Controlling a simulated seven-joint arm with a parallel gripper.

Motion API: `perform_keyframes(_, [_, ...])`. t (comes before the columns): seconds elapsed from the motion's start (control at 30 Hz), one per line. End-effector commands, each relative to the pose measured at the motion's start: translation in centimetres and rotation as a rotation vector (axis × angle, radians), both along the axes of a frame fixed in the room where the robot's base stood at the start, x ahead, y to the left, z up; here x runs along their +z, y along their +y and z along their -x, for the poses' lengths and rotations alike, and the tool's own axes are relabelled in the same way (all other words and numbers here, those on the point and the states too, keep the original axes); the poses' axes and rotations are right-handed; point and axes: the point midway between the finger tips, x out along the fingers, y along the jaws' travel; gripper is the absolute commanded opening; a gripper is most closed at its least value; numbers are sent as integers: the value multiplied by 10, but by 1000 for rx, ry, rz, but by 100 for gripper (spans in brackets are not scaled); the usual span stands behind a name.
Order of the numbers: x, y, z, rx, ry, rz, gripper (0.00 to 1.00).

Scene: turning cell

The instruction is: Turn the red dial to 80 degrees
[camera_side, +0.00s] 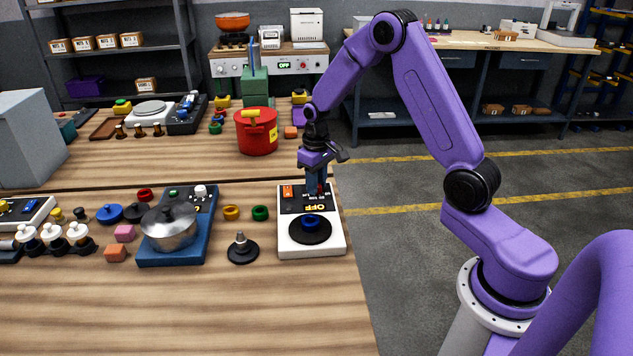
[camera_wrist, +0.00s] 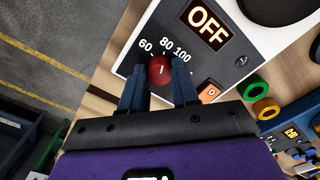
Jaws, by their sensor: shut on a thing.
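A short light mark on the dial points roughly toward the 80; the exact angle is hard to read. My gripper (camera_wrist: 159,78) has its two blue fingers on either side of the dial, shut on it. In the side view, my gripper (camera_side: 315,190) reaches down to the back edge of the white hotplate unit (camera_side: 327,249), and its fingers mostly hide the dial.
A red bucket (camera_side: 257,135) stands behind.

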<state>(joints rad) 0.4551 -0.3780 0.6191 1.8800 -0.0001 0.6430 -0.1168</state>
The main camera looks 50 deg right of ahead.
Motion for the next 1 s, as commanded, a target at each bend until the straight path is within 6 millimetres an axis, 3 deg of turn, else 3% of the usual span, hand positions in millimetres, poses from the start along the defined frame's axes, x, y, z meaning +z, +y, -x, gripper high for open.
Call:
perform_keyframes(0.57, [1, 0, 0, -40, -2, 0, 0])
perform_keyframes(0.6, [1, 0, 0, -40, -2, 0, 33])
perform_keyframes(0.67, [1, 0, 0, -40, -2, 0, 53])
perform_keyframes(1.0, [2, 0, 0, -40, -2, 0, 55])
